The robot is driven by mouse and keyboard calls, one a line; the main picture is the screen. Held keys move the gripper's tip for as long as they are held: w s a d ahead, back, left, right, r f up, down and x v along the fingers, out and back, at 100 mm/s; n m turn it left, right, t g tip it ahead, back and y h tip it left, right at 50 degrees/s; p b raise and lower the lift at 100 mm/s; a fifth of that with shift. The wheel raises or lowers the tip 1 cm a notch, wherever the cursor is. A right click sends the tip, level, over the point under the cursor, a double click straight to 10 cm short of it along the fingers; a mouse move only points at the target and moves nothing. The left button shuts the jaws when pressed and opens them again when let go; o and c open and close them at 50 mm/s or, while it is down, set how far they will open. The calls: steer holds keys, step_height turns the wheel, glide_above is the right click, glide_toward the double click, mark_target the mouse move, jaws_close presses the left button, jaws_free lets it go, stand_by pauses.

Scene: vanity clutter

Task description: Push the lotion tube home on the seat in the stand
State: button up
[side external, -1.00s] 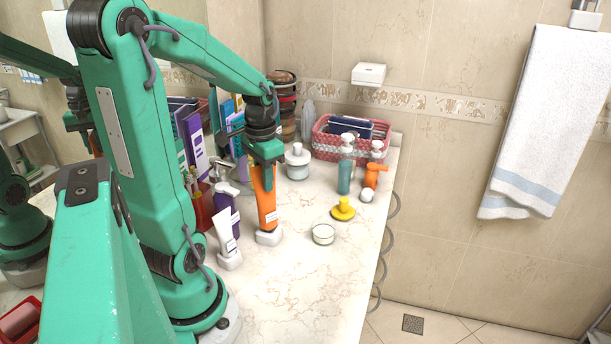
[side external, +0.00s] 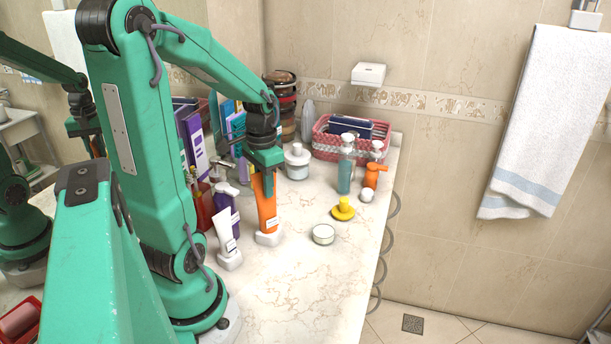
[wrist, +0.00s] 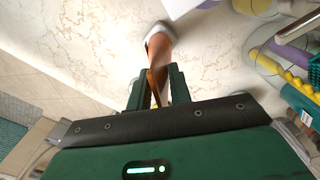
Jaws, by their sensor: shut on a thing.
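The orange lotion tube (side external: 267,205) stands close to upright, its lower end at the small white stand (side external: 268,238) on the marble counter. My gripper (side external: 262,166) is shut on the tube's upper end from above. In the wrist view the tube (wrist: 161,50) runs from between my gripper's fingers (wrist: 158,92) to the white stand (wrist: 154,33). The tube's lower end meets the stand, but the seat inside is hidden, so I cannot tell how deep it sits.
A white tube (side external: 224,228) in a second stand and a purple pump bottle (side external: 227,207) are close on the left. A round white jar (side external: 323,234), a yellow item (side external: 343,209) and a teal pump bottle (side external: 346,165) stand to the right. The front counter is clear.

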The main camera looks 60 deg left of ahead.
steer(key=o, duration=0.8)
steer(key=shift+c, duration=0.2)
steer(key=shift+r, duration=3.9)
steer(key=d+r+m+t, duration=0.2)
steer(key=d+t, duration=0.3)
steer(key=d, duration=1.3)
steer(key=shift+d+r+t, duration=0.25)
steer(key=shift+r+t, duration=0.05)
steer(key=shift+r, duration=0.15)
